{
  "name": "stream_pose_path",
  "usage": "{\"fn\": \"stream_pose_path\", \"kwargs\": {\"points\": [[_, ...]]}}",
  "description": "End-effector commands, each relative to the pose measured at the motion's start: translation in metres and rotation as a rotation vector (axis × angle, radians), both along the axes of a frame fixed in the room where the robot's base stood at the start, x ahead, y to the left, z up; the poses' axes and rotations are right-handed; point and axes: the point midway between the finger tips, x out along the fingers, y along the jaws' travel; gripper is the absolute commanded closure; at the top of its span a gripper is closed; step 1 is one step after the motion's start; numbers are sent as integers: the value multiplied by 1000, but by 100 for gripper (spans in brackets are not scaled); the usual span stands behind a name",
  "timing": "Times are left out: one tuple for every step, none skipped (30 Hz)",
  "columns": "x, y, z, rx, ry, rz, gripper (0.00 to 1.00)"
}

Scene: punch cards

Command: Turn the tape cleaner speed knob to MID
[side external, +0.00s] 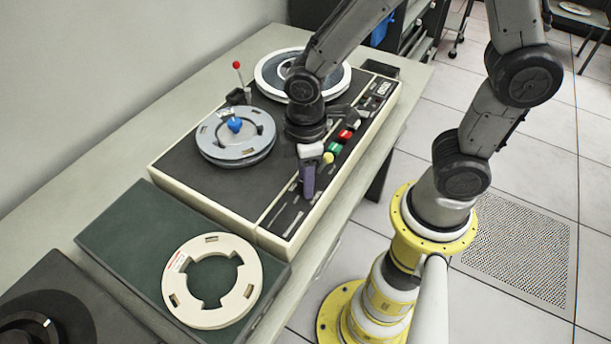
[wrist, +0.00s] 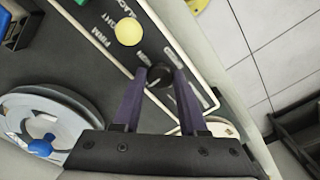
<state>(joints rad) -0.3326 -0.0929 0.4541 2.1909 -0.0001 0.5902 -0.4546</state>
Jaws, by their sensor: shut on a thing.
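The tape cleaner (side external: 300,215) is a cream-edged deck with a dark top, standing on the bench. A small round black knob (wrist: 160,77) shows in the wrist view on its dark control strip, with pale printed lettering around it that I cannot read clearly. My gripper (wrist: 161,72) has its two purple fingers on either side of this knob, shut on it. In the side view my gripper (side external: 307,190) reaches down to the front control strip, and its fingers hide the knob. The knob's pointer direction cannot be made out.
A yellow button (wrist: 128,32) lies close to the fingers, with green and red buttons behind it. A grey reel with a blue hub (side external: 236,126) and a red-tipped lever (side external: 237,66) stand on the deck. A cream ring (side external: 178,288) lies on a green panel in front.

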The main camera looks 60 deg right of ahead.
Motion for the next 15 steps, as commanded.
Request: {"fn": "stream_pose_path", "kwargs": {"points": [[1,0,1,1,-4,0,100],[1,0,1,1,-4,0,100],[1,0,1,1,-4,-1,100],[1,0,1,1,-4,-1,100],[1,0,1,1,-4,-1,100],[1,0,1,1,-4,-1,55],[1,0,1,1,-4,-1,49],[1,0,1,1,-4,-1,44],[1,0,1,1,-3,-1,37],[1,0,1,1,-3,-1,31],[1,0,1,1,-3,-1,28],[1,0,1,1,-2,-1,28],[0,0,1,1,-2,-2,28],[0,0,1,1,-2,-2,28],[0,0,1,1,-2,-2,28]]}}
